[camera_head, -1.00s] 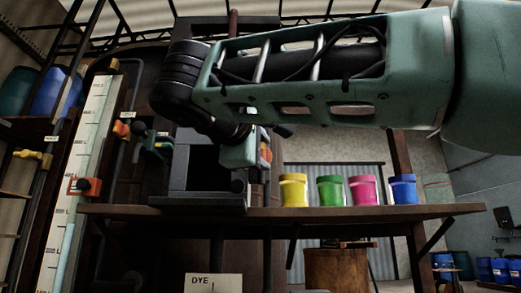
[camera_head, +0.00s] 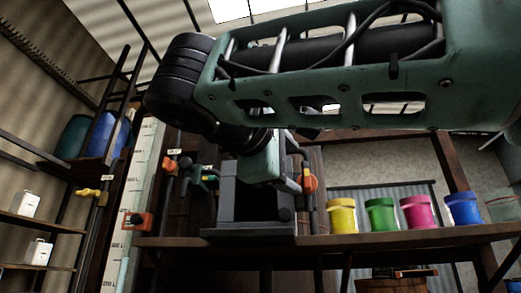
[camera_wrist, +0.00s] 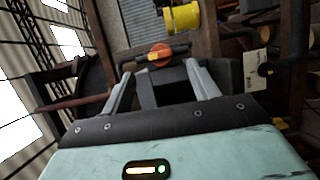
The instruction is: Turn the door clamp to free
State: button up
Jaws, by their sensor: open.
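A grey box-like housing with a dark open front (camera_head: 228,216) stands on the wooden shelf in the head view. A small dark round knob (camera_head: 285,214) sits at its lower right; I cannot tell for sure whether this is the door clamp. My wrist hangs in front of the housing's upper part, and my fingertips are hidden there. In the wrist view my gripper (camera_wrist: 160,80) is open, with its two grey fingers spread apart. Dark grey blocky parts show between and beyond the fingers, and I see nothing held. A round orange handle (camera_wrist: 160,54) lies just past the fingertips.
Yellow (camera_head: 342,217), green (camera_head: 381,215), pink (camera_head: 419,213) and blue (camera_head: 462,210) tubs stand on the shelf (camera_head: 400,241) to the right. A tall gauge (camera_head: 142,180) stands left.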

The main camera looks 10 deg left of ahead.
jog(key=v, duration=1)
jog(key=w+f+n+g+y, duration=0.3)
jog(key=w+f, duration=0.4)
jog(key=f, duration=0.6)
jog(key=d+f+n+g+y, duration=0.1)
jog(key=d+f+g, duration=0.1)
jog(key=f, duration=0.7)
jog(key=d+f+n+g+y, duration=0.1)
jog(key=d+f+g, duration=0.15)
jog(key=f, duration=0.65)
jog(key=s+d+f+m+g+y, duration=0.1)
jog(key=s+d+f+m+g, duration=0.3)
jog(key=s+d+f, duration=0.3)
jog(key=s+d+f+m+g+y, duration=0.2)
jog(key=s+d+f+m+g, duration=0.3)
jog(key=f, duration=1.2)
jog(key=s+d+m, duration=0.1)
jog(key=s+d, duration=0.1)
jog(key=shift+s+d+f, duration=0.2)
jog(key=shift+s+d, duration=0.1)
jog(key=shift+d, duration=0.1)
